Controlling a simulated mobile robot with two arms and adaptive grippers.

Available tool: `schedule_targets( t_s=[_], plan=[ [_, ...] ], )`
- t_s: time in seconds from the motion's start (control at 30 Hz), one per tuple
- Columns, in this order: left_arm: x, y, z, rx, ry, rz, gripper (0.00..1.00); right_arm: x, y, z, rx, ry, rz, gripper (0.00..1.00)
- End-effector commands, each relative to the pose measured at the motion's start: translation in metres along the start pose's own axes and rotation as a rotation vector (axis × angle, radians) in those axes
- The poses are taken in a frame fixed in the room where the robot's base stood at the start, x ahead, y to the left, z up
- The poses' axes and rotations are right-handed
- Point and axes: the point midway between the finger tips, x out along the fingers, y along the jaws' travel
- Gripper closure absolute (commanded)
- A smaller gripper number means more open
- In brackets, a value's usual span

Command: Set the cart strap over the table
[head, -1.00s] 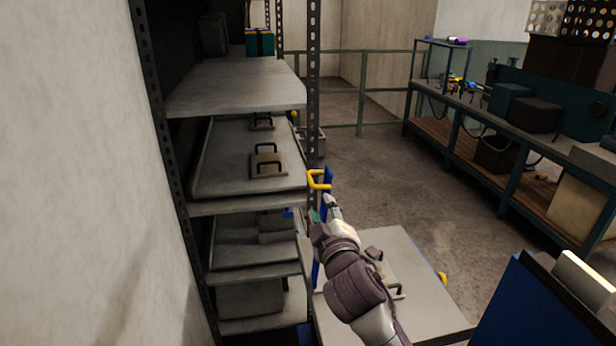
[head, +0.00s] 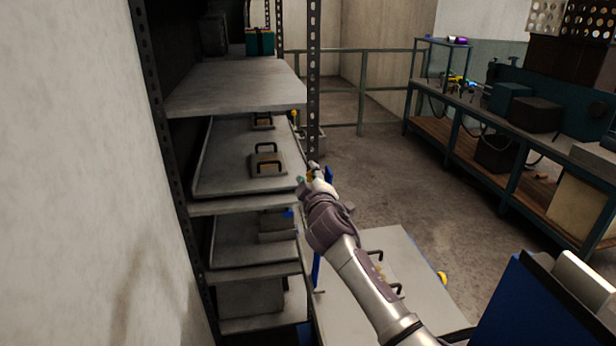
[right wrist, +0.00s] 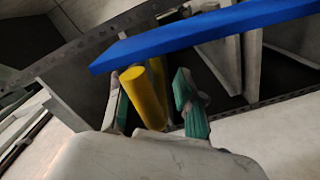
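A blue bar with a yellow handle, which looks like the cart strap, stands upright at the left edge of the grey cart table (head: 410,262). Its lower blue part (head: 316,270) shows below my right arm in the head view. In the right wrist view the blue bar (right wrist: 200,34) crosses beyond the fingers. The yellow handle (right wrist: 147,96) lies between the green-padded fingers of my right gripper (right wrist: 152,92), close to the left finger, with a gap to the right finger. In the head view my right gripper (head: 310,176) mostly hides the handle. My left gripper is out of view.
A shelf rack (head: 240,90) with dies on its shelves stands close on the left. A die with black handles lies on the table, partly behind my arm. A workbench (head: 480,110) is at right; the floor (head: 380,170) between is clear.

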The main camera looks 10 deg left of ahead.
Motion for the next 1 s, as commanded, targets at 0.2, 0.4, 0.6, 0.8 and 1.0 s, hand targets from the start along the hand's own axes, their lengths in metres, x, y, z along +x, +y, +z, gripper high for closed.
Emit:
schedule_targets(
  t_s=[0.2,0.4,0.6,0.8,1.0],
  plan=[
    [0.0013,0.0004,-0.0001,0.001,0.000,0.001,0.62,0.0063,-0.0007,-0.0005,-0.001,0.001,-0.002,0.63],
    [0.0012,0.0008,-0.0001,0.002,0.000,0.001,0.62,0.0063,-0.0004,-0.0007,0.000,0.001,-0.001,0.63],
    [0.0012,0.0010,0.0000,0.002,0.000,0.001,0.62,0.0062,-0.0008,-0.0005,0.000,0.001,-0.002,0.93],
    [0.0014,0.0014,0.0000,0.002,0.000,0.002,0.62,0.0060,-0.0027,0.0005,0.001,-0.001,-0.005,1.00],
    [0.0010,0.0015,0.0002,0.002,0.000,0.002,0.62,0.0058,-0.0035,0.0024,0.005,-0.003,-0.007,1.00]
  ],
)
